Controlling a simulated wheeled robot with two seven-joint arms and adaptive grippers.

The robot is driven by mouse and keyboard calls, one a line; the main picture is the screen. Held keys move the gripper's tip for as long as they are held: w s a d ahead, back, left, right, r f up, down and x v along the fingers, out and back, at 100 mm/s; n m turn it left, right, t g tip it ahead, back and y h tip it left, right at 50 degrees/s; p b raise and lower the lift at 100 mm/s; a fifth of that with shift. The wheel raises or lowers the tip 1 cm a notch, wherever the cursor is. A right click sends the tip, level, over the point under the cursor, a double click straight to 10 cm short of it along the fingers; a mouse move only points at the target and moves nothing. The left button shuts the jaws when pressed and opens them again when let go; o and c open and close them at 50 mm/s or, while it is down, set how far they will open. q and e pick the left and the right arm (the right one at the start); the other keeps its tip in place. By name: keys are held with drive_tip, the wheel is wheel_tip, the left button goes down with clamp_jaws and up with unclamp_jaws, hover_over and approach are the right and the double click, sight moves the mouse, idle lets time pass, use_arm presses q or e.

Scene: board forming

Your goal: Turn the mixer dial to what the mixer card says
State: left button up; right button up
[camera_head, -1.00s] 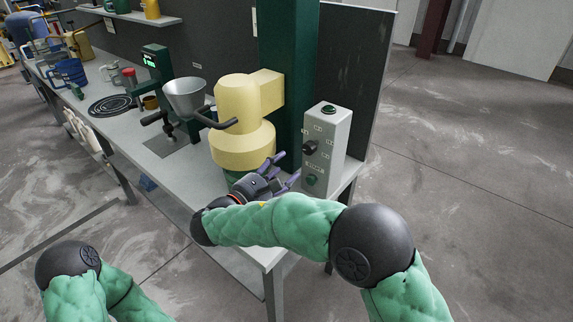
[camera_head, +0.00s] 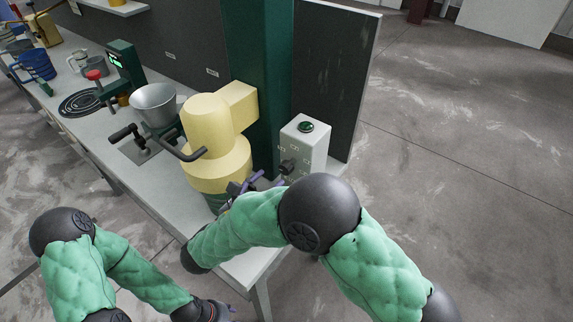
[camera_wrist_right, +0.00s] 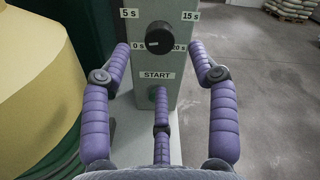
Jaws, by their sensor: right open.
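The mixer dial (camera_wrist_right: 158,38) is a black knob on the front of a grey control box (camera_head: 314,144). In the right wrist view its labels read 5 s, 15 s, 0 s and 20 s; its exact setting is hard to read. A START label sits below it, over a green button partly hidden by a finger. My right gripper (camera_head: 260,181) is open and empty before the box, with its purple fingers (camera_wrist_right: 159,50) spread either side of the dial, apparently not gripping it. My left gripper (camera_head: 218,310) is low at the bottom edge, its fingers mostly cut off. I cannot identify the mixer card.
The yellow mixer (camera_head: 212,130) stands left of the box, close to my right gripper. A dark panel (camera_head: 330,80) stands behind the box. The floor to the right is open.

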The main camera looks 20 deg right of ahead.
sight(283, 171)
drive_tip(key=b+x, duration=0.1)
drive_tip(key=x, duration=0.7)
drive_tip(key=shift+w, duration=0.1)
drive_tip(key=c, duration=1.2)
